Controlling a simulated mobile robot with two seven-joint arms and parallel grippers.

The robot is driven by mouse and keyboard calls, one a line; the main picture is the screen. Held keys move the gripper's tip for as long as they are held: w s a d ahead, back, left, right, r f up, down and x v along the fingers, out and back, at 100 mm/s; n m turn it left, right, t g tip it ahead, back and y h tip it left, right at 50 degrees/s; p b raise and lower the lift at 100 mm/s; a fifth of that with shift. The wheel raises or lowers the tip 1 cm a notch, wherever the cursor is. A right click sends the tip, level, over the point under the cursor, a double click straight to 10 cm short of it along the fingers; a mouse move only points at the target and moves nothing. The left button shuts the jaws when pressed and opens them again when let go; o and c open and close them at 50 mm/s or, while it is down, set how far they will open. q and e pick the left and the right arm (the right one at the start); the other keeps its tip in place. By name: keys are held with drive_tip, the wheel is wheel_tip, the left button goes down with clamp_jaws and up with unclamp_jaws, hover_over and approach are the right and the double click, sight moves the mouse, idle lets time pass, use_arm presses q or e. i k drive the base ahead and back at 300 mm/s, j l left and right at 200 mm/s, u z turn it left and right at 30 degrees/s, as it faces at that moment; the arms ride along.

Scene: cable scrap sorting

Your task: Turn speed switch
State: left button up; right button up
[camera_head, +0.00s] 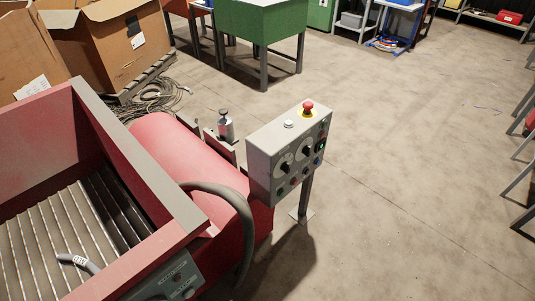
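A grey control box (290,152) stands on a post at the middle of the head view, beside the red machine. Its front face carries two black rotary knobs on pale round dials, a left knob (285,167) and a right knob (306,151). I cannot tell from the labels which one is the speed switch. A row of small coloured buttons runs below the knobs, and a lit green one sits at the right. A red emergency button (308,107) on a yellow ring is on top. Neither of my grippers shows in this view.
The red machine (170,150) with a slatted hopper fills the left, and a short cable piece (80,262) lies on the slats. A thick grey hose (240,205) curves close to the box's left. Cardboard boxes (115,45) stand behind. The floor (410,170) right of the box is clear.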

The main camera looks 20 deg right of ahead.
sight(285, 166)
drive_tip(key=i+l+u, duration=0.25)
drive_tip(key=l, duration=0.85)
drive_tip(key=l+u, duration=0.25)
drive_tip(key=l, duration=0.85)
drive_tip(key=k, duration=0.1)
